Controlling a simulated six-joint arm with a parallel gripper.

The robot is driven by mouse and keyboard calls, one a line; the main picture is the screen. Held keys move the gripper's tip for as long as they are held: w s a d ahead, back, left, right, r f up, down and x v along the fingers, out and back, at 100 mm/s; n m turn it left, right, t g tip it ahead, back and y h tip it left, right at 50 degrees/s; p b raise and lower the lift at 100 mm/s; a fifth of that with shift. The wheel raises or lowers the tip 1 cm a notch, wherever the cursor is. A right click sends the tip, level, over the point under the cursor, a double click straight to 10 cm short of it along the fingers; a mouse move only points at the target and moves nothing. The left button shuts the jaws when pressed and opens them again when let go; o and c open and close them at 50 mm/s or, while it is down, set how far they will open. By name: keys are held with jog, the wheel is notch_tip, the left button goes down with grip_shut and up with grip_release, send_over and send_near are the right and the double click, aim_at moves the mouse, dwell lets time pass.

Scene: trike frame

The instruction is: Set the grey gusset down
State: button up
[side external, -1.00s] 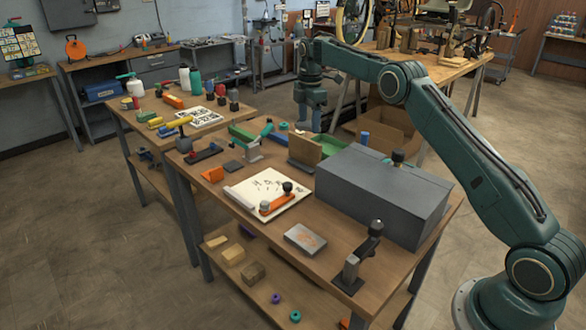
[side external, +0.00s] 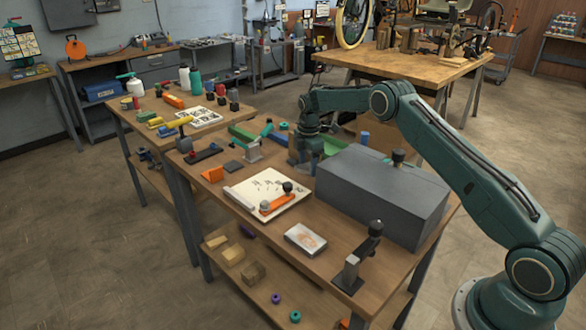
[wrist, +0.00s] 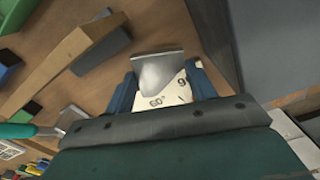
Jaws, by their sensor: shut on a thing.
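My gripper (wrist: 163,92) shows its two blue fingers in the wrist view, shut on the grey gusset (wrist: 160,70). The gusset is a small pale grey piece with a white face below it marked with figures, between the fingers. In the side external view my gripper (side external: 304,168) points down, low over the far part of the front bench, behind the large grey box. The gusset cannot be made out there. Whether it touches the bench top is not clear.
The large grey box (side external: 375,200) stands close on the near right of my gripper. A green tray (side external: 333,146) lies behind. In the wrist view a wooden bar (wrist: 70,58) lies to the left. A white sheet (side external: 262,186) with an orange part lies nearer on the bench.

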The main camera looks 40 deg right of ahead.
aim_at(308, 167)
jog(key=shift+f, duration=2.15)
jog(key=shift+f, duration=0.15)
jog(key=o, duration=1.3)
notch_tip(308, 167, up, 11)
jog(key=shift+r, duration=0.65)
